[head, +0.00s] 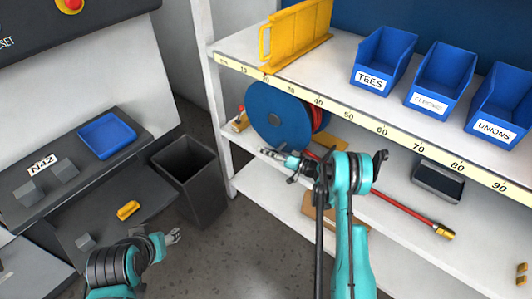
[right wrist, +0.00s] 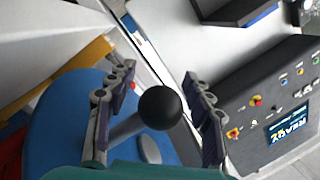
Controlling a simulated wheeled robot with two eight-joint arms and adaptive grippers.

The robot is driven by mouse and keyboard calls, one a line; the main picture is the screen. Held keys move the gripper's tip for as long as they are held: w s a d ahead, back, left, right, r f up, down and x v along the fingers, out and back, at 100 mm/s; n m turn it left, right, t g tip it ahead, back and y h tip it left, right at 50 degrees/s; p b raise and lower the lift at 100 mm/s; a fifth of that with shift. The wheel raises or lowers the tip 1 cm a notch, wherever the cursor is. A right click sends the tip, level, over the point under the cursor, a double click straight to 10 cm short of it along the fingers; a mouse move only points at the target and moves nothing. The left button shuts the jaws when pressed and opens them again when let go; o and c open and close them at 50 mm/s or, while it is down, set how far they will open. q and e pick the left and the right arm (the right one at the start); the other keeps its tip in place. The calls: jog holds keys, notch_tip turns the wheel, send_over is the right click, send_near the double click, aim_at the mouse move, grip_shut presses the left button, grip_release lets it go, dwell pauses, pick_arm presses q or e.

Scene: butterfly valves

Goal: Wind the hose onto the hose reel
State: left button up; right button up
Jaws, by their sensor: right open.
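The hose reel (head: 270,112) is a blue disc on the shelf below the ruler edge. The red hose (head: 395,203) is partly on the reel behind the disc; the rest lies along the lower shelf to a brass end (head: 444,232). My right gripper (head: 272,156) is at the lower front of the reel. In the right wrist view, the reel's crank handle with a black ball knob (right wrist: 160,106) shows between the open fingers, with gaps on both sides. The blue disc (right wrist: 72,125) lies behind it. My left gripper (head: 174,237) is low at the left, apart from the reel; its opening is too small to judge.
A yellow rack (head: 297,33) and blue bins, one labelled TEES (head: 383,58), stand on the upper shelf. A dark tray (head: 438,182) lies right on the lower shelf. A black bin (head: 190,180) stands left of the shelf. A control panel (right wrist: 268,105) shows in the right wrist view.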

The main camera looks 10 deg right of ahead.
grip_shut()
